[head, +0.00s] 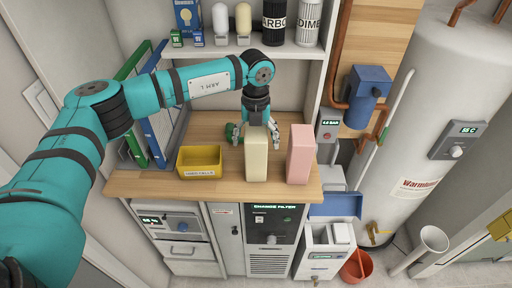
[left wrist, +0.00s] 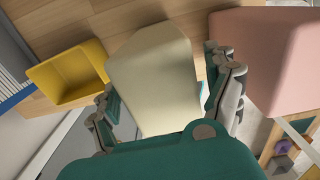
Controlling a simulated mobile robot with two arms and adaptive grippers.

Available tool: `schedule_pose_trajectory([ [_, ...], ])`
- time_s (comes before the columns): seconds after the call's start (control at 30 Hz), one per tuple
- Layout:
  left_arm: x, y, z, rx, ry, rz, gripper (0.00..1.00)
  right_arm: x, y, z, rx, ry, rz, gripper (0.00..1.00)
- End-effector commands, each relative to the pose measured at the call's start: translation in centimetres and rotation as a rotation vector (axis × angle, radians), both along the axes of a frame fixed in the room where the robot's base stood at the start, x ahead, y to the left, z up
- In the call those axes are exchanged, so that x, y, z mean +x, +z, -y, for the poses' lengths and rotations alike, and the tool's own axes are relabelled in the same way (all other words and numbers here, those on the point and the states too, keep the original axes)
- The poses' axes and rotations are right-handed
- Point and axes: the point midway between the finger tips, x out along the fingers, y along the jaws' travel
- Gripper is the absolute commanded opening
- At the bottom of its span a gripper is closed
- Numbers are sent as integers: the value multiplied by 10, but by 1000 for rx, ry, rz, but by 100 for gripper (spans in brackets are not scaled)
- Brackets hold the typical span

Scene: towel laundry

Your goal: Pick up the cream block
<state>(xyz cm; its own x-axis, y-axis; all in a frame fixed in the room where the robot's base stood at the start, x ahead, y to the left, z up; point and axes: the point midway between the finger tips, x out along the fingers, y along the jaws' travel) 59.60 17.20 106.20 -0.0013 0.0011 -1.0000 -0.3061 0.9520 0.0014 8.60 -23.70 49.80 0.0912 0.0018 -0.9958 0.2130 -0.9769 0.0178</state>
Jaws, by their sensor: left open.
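The cream block (head: 257,158) stands upright near the front edge of the wooden counter (head: 150,184). My left gripper (head: 261,125) is at the top of the block, pointing down, with its fingers spread. In the left wrist view the cream block (left wrist: 155,75) fills the space between the two open fingers of my left gripper (left wrist: 165,85). I cannot tell whether either finger touches it. My right gripper is not in view.
A pink block (head: 300,155) stands close to the right of the cream block. A yellow bin (head: 200,163) is to the left. A shelf (head: 240,50) with bottles and cans hangs above the counter.

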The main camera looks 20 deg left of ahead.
Motion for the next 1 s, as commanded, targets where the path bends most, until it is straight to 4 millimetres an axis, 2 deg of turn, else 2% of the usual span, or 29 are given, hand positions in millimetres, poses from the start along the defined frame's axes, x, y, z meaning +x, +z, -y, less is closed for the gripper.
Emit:
schedule_pose_trajectory([
  [0.13,0,-13,1,0,-1,-1,87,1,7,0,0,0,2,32],
  [0.37,0,-16,1,-1,-1,1,87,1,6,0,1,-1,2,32],
  [0.4,0,-16,1,-1,-1,1,84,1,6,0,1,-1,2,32],
  [1.0,0,-15,1,-2,0,2,5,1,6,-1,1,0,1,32],
])
